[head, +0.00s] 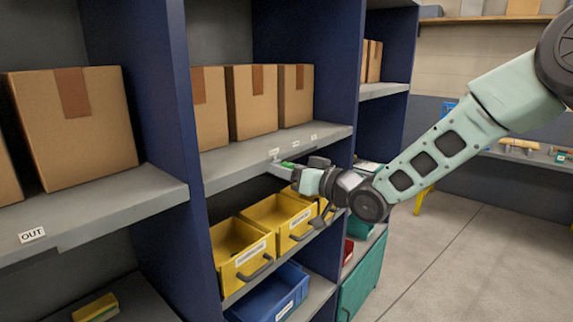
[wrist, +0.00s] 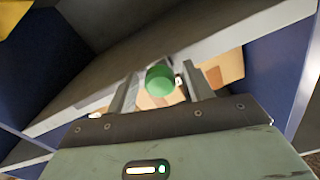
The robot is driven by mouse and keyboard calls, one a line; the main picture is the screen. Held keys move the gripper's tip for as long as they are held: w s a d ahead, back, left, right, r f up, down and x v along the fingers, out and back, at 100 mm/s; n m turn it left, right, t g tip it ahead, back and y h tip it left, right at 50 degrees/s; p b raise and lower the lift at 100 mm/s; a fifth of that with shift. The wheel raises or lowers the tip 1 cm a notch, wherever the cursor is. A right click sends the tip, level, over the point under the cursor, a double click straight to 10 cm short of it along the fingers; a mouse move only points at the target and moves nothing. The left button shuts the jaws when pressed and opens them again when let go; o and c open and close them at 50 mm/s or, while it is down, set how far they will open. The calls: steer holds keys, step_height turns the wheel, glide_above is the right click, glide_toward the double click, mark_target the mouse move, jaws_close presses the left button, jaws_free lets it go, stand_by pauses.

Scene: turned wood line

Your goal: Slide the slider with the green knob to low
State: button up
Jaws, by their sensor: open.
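The green knob (wrist: 160,84) sits between the two fingers of my gripper (wrist: 164,78) in the wrist view, with a finger on each side. I cannot tell whether either finger touches it. In the head view my gripper (head: 287,168) is at the front edge of the middle shelf, and a bit of the green knob (head: 288,165) shows there. The jaws are open. The slider's track is mostly hidden by my gripper. Small white labels (head: 295,144) stand along the shelf's front edge, too small to read, so I cannot tell which is low.
Cardboard boxes (head: 252,100) stand on the shelf (head: 240,160) behind the edge. Yellow bins (head: 240,250) and a blue bin (head: 270,295) sit below my gripper. A dark blue upright (head: 340,80) is close on the right. The floor (head: 470,260) at right is clear.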

mark_target(295, 157)
steer(key=shift+w+a, duration=0.1)
steer(key=shift+a, duration=0.1)
jaws_close()
steer(key=w+d, duration=0.1)
steer(key=w, duration=0.1)
steer(key=w+d, duration=0.4)
steer(key=shift+w, duration=0.2)
jaws_free()
steer(key=shift+s, duration=0.1)
